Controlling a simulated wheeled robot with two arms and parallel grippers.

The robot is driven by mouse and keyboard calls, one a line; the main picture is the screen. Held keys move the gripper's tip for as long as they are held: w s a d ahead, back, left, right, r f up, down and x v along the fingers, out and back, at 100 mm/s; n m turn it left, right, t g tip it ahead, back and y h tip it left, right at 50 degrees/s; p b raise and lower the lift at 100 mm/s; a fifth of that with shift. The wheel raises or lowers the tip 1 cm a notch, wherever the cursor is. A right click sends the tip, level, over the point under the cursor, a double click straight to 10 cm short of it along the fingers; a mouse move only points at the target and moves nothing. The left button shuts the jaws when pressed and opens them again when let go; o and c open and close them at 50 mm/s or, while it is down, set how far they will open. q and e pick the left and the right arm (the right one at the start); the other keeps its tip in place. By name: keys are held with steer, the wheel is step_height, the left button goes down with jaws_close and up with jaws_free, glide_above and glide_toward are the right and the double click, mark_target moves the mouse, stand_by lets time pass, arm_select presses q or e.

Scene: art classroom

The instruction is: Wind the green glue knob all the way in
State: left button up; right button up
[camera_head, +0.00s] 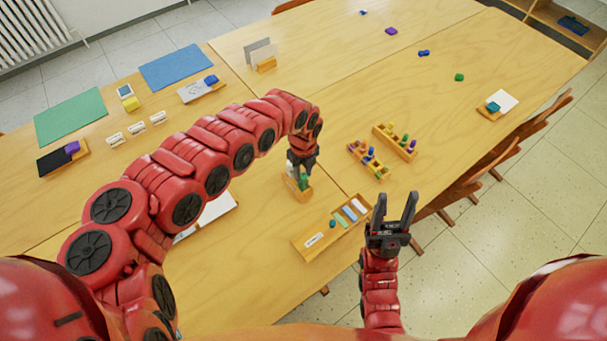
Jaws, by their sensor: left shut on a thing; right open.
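A small wooden holder (299,193) stands near the middle of the table. In it is a green glue piece (304,183), with a whitish part beside it. My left gripper (302,172) points down over the holder and is shut on the green glue knob. Its fingers hide most of the knob, so I cannot tell how far in it is wound. My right gripper (395,203) is open and empty, pointing up beside the table's right edge.
A wooden tray (305,247) with coloured sticks lies between the grippers near the table edge. Two wooden racks (399,152) with coloured pegs stand to the right. Blue (176,66) and green (71,116) mats lie on the left. The far table is mostly clear.

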stand_by(0.3)
arm_select(q)
steer(key=shift+r+n, duration=0.1)
steer(key=shift+n, duration=0.6)
steer(key=n+p, duration=0.1)
steer(key=n, duration=0.5)
steer(key=shift+n+p, duration=0.35)
steer(key=shift+n, duration=0.05)
steer(key=n, duration=0.3)
steer(key=o, duration=1.4)
steer(key=shift+o, duration=0.2)
